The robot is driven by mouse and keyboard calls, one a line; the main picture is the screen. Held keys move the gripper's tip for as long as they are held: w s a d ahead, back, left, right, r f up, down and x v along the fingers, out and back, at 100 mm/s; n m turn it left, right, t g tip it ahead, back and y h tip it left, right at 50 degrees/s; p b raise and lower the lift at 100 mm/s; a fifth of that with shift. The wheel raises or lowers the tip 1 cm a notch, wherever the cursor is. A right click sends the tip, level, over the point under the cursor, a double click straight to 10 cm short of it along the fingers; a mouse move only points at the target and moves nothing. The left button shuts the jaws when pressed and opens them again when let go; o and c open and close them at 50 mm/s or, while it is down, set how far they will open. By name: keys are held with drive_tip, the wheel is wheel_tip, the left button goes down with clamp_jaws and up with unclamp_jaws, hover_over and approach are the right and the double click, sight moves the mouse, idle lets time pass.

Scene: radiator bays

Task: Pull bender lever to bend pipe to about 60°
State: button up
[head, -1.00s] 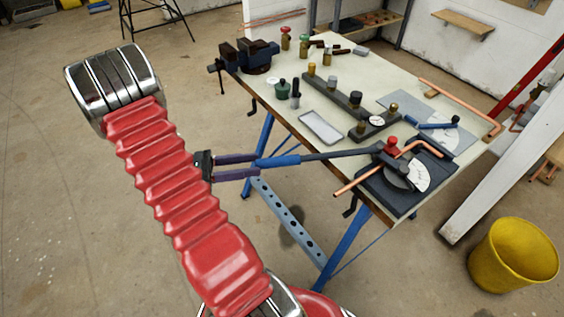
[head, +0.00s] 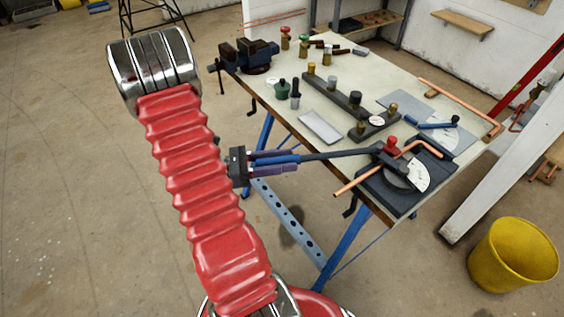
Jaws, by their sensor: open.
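The pipe bender (head: 372,192) sits on a dark base at the near right corner of the workbench, with a white dial (head: 420,176) and a red knob (head: 391,142). A copper pipe (head: 350,187) runs through it and bends behind the knob. The dark bender lever (head: 335,154) reaches left past the bench edge and ends in a blue handle (head: 288,159). My gripper (head: 298,161) is open, with its purple fingers on either side of the handle. Whether a finger touches the handle cannot be told.
The workbench (head: 290,112) carries a vise (head: 250,55), a grey tray (head: 320,127), several fittings and a second bent copper pipe (head: 455,98). Its blue legs stand below the lever. A yellow bucket (head: 513,255) is at the lower right.

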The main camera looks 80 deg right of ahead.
drive_tip(key=shift+c, duration=0.3)
clamp_jaws()
idle(0.4)
drive_tip(key=shift+a, duration=0.25)
drive_tip(key=shift+d, duration=0.15)
drive_tip(key=shift+w, duration=0.15)
